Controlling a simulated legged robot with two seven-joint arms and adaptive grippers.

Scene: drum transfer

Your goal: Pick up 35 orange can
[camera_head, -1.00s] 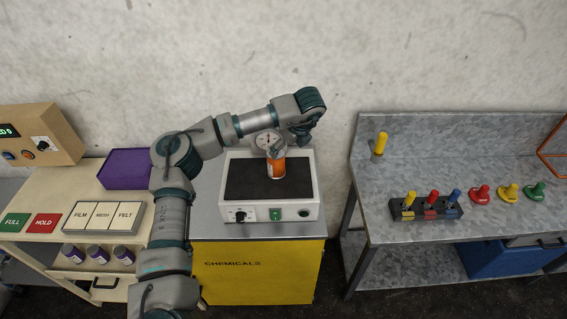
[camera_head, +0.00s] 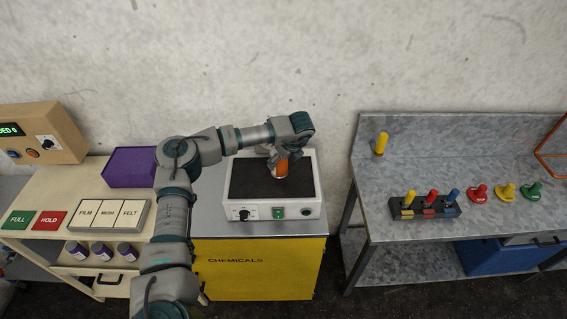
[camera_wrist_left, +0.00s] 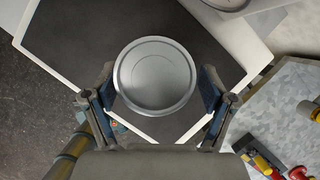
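The orange can (camera_head: 281,171) stands upright on the dark top of the white box-shaped device (camera_head: 262,211). Its silver round lid (camera_wrist_left: 155,76) fills the middle of the left wrist view. My left gripper (camera_head: 279,160) reaches down over the can from above, and hides its upper part in the head view. In the left wrist view my left gripper (camera_wrist_left: 157,82) has one finger on each side of the can. The fingers are spread, with a narrow gap visible at the right; contact at the left is unclear. My right gripper is not in view.
The device stands on a yellow chemicals cabinet (camera_head: 262,272). A purple box (camera_head: 130,168) and labelled blocks (camera_head: 108,214) are on the left cart. A metal bench (camera_head: 375,185) with coloured pegs is at the right. A gap of floor separates cabinet and bench.

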